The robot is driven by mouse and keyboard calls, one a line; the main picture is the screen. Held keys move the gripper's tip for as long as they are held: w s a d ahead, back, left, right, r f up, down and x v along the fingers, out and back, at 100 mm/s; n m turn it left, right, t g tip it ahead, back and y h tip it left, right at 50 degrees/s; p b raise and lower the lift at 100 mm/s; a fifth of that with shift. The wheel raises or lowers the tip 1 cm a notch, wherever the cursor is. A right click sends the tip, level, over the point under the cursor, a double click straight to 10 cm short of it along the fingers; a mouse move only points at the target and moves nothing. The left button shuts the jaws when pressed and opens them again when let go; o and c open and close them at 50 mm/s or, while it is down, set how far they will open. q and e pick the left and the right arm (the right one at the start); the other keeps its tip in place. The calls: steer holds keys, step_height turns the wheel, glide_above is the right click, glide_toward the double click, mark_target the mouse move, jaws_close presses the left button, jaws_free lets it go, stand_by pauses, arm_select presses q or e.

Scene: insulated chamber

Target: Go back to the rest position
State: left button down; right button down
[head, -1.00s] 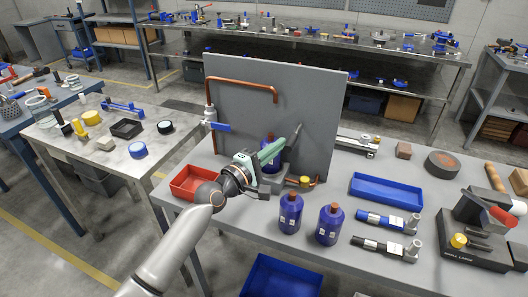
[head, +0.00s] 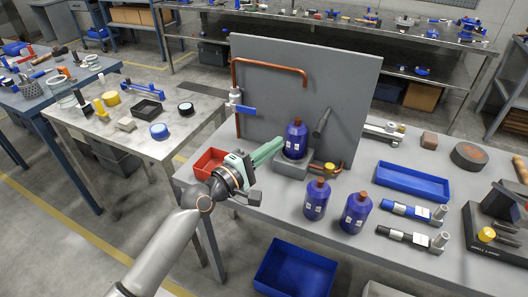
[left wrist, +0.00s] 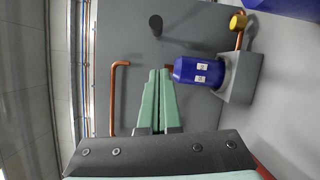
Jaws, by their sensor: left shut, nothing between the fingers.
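My left gripper (head: 272,150) is shut and empty, its green fingers together. It is in the air over the near left part of the grey table (head: 270,207), in front of the upright grey panel (head: 300,85). Its fingertips are just left of a blue bottle (head: 296,138) standing on a grey block (head: 290,165). In the left wrist view the closed fingers (left wrist: 160,75) point at the panel, with the blue bottle (left wrist: 200,72) to their right. They look apart from it. My right gripper is not in view.
Two more blue bottles (head: 316,200) (head: 356,212) stand near the table's front edge. A red bin (head: 208,163) is beside the gripper. A blue tray (head: 413,182), a copper pipe (head: 270,64) and a blue-handled valve (head: 243,109) are nearby. A blue crate (head: 295,268) sits below.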

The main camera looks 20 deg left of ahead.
arm_select(q)
steer(key=s+a+f+m+g+y, duration=0.1)
steer(key=s+f+m+g+y, duration=0.2)
steer(key=s+f+m, duration=0.5)
steer(key=s+a+f+m+g+y, duration=0.2)
steer(key=s+f+m, duration=0.6)
steer(key=s+f, duration=1.1)
step_height(320, 180, down, 3)
steer(key=shift+s+a+f+m+g+y, duration=0.1)
steer(key=shift+s+a+m+g+y, duration=0.25)
steer(key=shift+g+y, duration=0.5)
